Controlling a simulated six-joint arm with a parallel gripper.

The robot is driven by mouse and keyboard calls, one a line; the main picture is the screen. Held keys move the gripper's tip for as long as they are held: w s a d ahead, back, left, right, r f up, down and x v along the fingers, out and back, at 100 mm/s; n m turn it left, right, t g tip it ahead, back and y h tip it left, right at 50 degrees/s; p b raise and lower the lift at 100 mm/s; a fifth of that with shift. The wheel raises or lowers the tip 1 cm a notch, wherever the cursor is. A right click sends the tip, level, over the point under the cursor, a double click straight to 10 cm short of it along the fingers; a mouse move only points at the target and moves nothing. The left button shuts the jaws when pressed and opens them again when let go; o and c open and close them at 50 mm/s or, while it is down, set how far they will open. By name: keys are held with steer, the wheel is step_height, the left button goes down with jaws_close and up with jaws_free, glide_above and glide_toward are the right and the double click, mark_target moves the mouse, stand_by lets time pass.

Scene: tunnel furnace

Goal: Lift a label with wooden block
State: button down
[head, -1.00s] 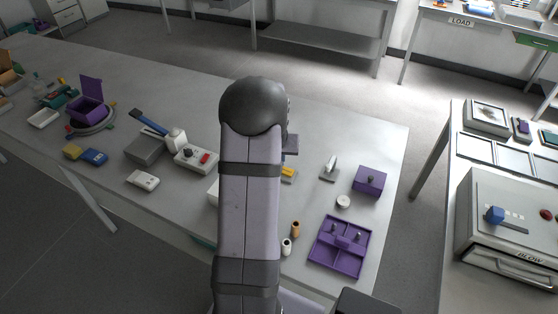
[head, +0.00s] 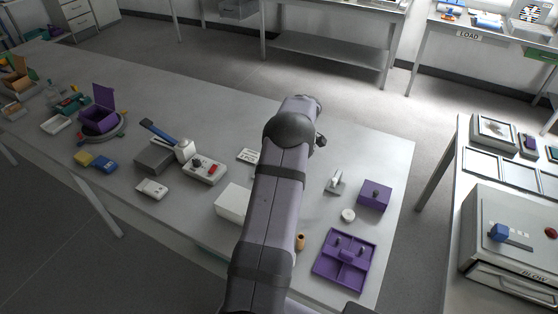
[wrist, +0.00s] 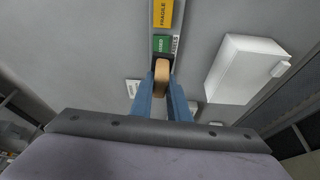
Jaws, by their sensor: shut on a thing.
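In the wrist view, the blue fingers of my gripper (wrist: 160,92) are shut on a wooden block (wrist: 160,71). The block's far end overlaps a dark patch on a strip, just below a green label (wrist: 161,44); I cannot tell whether it touches. A yellow "FRAGILE" label (wrist: 163,14) lies further along the same strip. A small white label (wrist: 133,87) lies on the table to the left, and another is partly hidden near the right finger. In the head view, my arm hides the gripper, the block and the strip; one white label (head: 248,156) shows beside the arm.
A white box (wrist: 245,66) stands right of the gripper in the wrist view; it shows left of my arm in the head view (head: 233,202). A purple tray (head: 344,261), a purple box (head: 374,195) and a small round white item (head: 348,215) stand to the right.

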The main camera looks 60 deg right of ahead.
steer(key=shift+w+d+n, duration=0.15)
steer(key=shift+d+n, duration=0.05)
steer(key=shift+n, duration=0.3)
steer(key=shift+f, duration=0.1)
steer(key=shift+f+b, duration=0.85)
steer(key=shift+f, duration=1.5)
steer(key=shift+b, duration=0.4)
steer(key=shift+a+f+b, duration=0.1)
steer(key=shift+f+b, duration=0.5)
steer(key=shift+b, duration=0.25)
stand_by(2.4)
steer(key=shift+r+p, duration=1.45)
steer(key=shift+r, duration=2.15)
